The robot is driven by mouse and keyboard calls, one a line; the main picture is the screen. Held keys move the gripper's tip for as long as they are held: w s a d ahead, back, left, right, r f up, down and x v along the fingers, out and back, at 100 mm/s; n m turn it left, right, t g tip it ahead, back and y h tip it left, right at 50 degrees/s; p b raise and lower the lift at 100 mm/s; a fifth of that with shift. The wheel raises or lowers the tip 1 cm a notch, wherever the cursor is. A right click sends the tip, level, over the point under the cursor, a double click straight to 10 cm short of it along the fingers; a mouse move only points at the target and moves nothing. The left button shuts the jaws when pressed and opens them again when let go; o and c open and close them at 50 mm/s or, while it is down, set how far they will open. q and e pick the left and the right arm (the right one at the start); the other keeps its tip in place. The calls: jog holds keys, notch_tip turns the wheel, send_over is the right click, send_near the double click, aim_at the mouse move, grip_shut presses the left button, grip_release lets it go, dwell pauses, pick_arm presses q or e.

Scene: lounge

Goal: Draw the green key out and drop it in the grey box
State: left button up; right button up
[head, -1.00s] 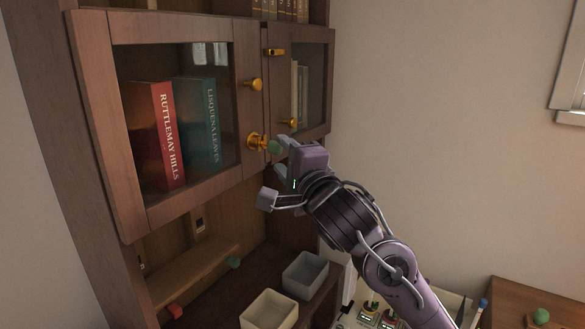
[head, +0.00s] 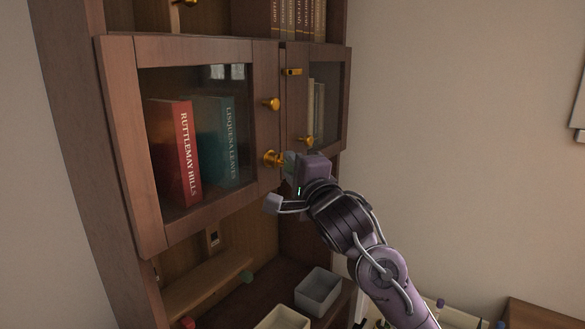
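The green key (head: 288,158) shows as a small green patch at the gold lock (head: 271,158) on the left glass door's lower right corner. My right gripper (head: 289,169) is right at the key, with its fingers pointing at the lock. The fingers and palm partly hide the key, and I cannot tell whether they are closed on it. The grey box (head: 327,306) stands open on the lower shelf, below the gripper. My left gripper is not in view.
A cream box (head: 283,317) stands in front of the grey box. A green item (head: 247,277) and a red item (head: 187,323) lie further left. Gold knobs (head: 271,104) stick out from the doors. Books (head: 178,155) stand behind the glass.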

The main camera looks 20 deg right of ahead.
grip_shut()
jog(key=shift+s, duration=0.1)
jog(key=shift+s+d+p, duration=1.1)
jog(key=shift+s, duration=0.15)
jog(key=shift+s+d+p, duration=0.6)
jog(key=shift+s+p, duration=0.05)
jog(key=shift+s, duration=0.15)
jog(key=shift+s+d+p, duration=0.6)
jog(key=shift+s, duration=0.2)
